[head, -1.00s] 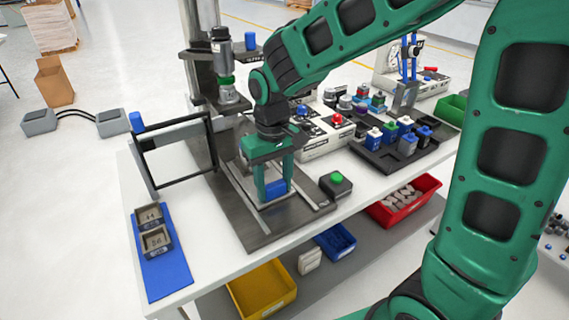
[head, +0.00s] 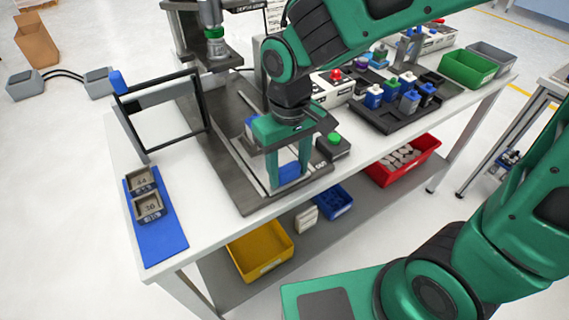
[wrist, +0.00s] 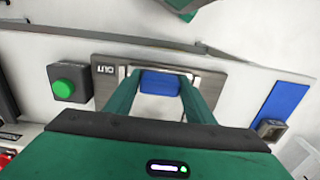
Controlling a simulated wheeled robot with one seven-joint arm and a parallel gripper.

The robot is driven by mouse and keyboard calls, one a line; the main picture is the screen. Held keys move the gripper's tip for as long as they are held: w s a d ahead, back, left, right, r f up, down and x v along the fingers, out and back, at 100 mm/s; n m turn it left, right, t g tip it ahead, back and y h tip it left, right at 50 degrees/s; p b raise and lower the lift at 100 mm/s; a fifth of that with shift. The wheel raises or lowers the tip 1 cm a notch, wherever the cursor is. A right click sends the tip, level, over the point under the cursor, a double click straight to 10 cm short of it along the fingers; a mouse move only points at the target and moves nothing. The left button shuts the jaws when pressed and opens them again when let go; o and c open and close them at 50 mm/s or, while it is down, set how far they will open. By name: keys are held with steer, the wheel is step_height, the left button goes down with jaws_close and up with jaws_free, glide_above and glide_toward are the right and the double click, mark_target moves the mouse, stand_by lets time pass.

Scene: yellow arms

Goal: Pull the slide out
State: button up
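The slide's blue handle (head: 289,172) is near the front end of the grey base plate (head: 240,195), which carries two pale rails. My gripper (head: 289,170) points down with one finger on each side of the handle and looks shut on it. In the wrist view the handle (wrist: 160,83) sits between the fingertips, beside the "OUT" marking (wrist: 104,70). Behind my gripper a blue and grey part (head: 250,127) shows in part; my gripper hides most of the slide.
A green button box (head: 333,146) stands close to the right of my gripper. A black frame with a blue knob (head: 117,82) stands to the left, and a blue mat (head: 165,242) with two small trays lies at the front left. The press head (head: 215,45) is behind.

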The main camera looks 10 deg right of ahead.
steer(key=o, duration=0.3)
steer(key=shift+s+d, duration=0.1)
steer(key=shift+s, duration=0.05)
step_height(320, 180, up, 11)
steer(key=shift+f, duration=0.15)
stand_by(0.6)
